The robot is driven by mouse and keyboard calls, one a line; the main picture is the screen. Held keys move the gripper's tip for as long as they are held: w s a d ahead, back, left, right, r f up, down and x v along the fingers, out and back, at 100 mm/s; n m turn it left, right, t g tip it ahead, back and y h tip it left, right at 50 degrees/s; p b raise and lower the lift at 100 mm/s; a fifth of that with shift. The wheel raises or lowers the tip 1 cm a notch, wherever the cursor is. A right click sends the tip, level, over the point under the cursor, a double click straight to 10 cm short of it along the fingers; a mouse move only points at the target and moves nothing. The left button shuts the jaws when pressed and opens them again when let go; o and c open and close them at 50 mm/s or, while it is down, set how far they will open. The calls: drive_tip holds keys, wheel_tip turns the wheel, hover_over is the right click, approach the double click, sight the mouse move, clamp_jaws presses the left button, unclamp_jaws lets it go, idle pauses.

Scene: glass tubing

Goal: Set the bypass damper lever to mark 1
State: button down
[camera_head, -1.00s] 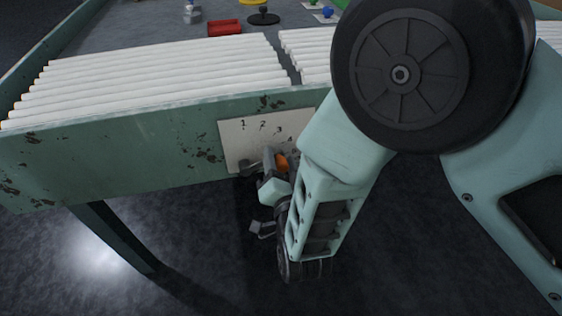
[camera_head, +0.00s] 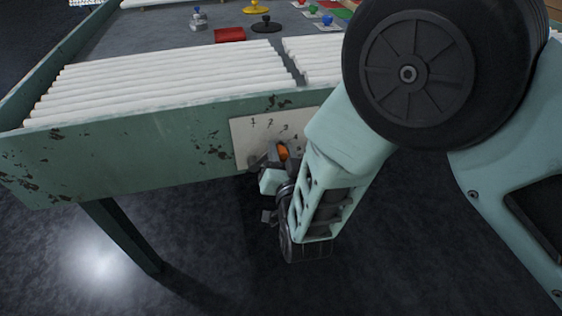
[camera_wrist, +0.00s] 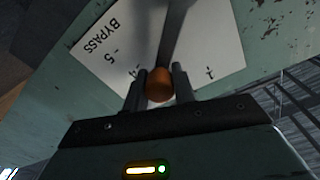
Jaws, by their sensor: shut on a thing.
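The pale bypass scale plate (camera_head: 240,135) is fixed to the green side of the table, with marks 1, 2 and 3 legible along its top. In the wrist view the plate (camera_wrist: 100,45) shows BYPASS, a 5, a partly covered 4 and another mark at right. The dark damper lever (camera_wrist: 175,35) runs down over the plate to an orange knob (camera_wrist: 160,85). The orange knob (camera_head: 282,151) also shows in the head view, below and right of mark 1. My gripper (camera_wrist: 159,84) is shut on the knob. Which mark the lever points at is unclear.
White rollers (camera_head: 160,80) cover the near part of the green table (camera_head: 120,155). A red tray (camera_head: 229,34) and several coloured knobs are farther back. A table leg (camera_head: 120,235) stands at left; the floor beside it is clear.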

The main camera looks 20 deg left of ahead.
drive_tip(key=n, duration=0.1)
drive_tip(key=s+a+r+n, duration=0.1)
drive_tip(key=n, duration=0.1)
drive_tip(key=a+n+p, duration=0.1)
drive_tip(key=shift+s+a+r+n, duration=0.1)
drive_tip(key=shift+s+r+n, duration=0.2)
drive_tip(key=shift+r, duration=0.1)
drive_tip(key=shift+s+a+r+n, duration=0.1)
drive_tip(key=shift+s+a+n, duration=0.15)
drive_tip(key=shift+n, duration=0.3)
drive_tip(key=shift+s+a+r+n, duration=0.1)
drive_tip(key=shift+a+n, duration=0.25)
drive_tip(key=shift+n, duration=0.2)
drive_tip(key=shift+s+a+n+p, duration=0.3)
drive_tip(key=shift+a+n+p, duration=0.15)
drive_tip(key=shift+n, duration=0.65)
drive_tip(key=shift+a, duration=0.1)
drive_tip(key=c, duration=1.1)
unclamp_jaws()
drive_tip(key=shift+c, duration=0.2)
drive_tip(key=shift+r, duration=0.1)
drive_tip(key=shift+s, duration=0.15)
drive_tip(key=v, duration=1.7)
drive_tip(key=shift+d+f, duration=0.2)
drive_tip(key=shift+d, duration=0.05)
